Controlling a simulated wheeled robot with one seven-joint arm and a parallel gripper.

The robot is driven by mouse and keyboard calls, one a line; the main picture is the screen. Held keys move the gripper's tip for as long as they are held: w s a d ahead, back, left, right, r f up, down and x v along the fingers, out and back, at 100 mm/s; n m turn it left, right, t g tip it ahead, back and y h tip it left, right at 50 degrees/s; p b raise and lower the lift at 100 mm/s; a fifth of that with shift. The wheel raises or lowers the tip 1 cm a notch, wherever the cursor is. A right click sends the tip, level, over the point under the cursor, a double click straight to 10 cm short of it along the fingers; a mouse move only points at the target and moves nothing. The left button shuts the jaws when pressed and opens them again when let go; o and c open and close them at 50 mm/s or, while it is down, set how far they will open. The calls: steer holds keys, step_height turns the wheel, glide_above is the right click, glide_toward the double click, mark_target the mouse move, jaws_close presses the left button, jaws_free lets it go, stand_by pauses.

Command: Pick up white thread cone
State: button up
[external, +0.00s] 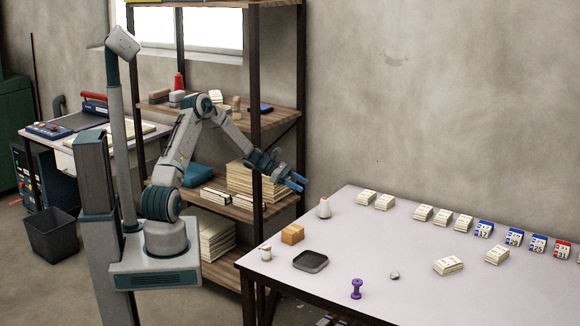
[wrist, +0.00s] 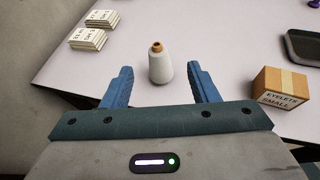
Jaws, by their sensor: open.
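The white thread cone (external: 324,208) stands upright near the back left edge of the table, with a brown tip on top. In the wrist view the cone (wrist: 160,66) stands ahead of my gripper (wrist: 160,86), roughly centred between the two blue fingers. My gripper (external: 294,182) is open and empty. In the external view it is above and to the left of the cone, near the table's left edge, and not touching it.
A cardboard box (external: 292,234) labelled eyelets, a dark tray (external: 311,261) and a small whitish object (external: 266,253) are on the table's left part. A purple spool (external: 356,288) stands near the front. Card stacks (external: 384,202) line the back. A shelf (external: 220,190) stands behind my arm.

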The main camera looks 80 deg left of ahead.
mark_target(324, 197)
steer(key=shift+n, duration=0.3)
steer(key=shift+a+p+x, duration=0.15)
steer(key=shift+p+x, duration=0.2)
steer(key=shift+x, duration=3.05)
steer(key=shift+a+p+x, duration=0.15)
steer(key=shift+p+x, duration=0.2)
steer(key=shift+x, duration=3.05)
steer(key=c, duration=1.1)
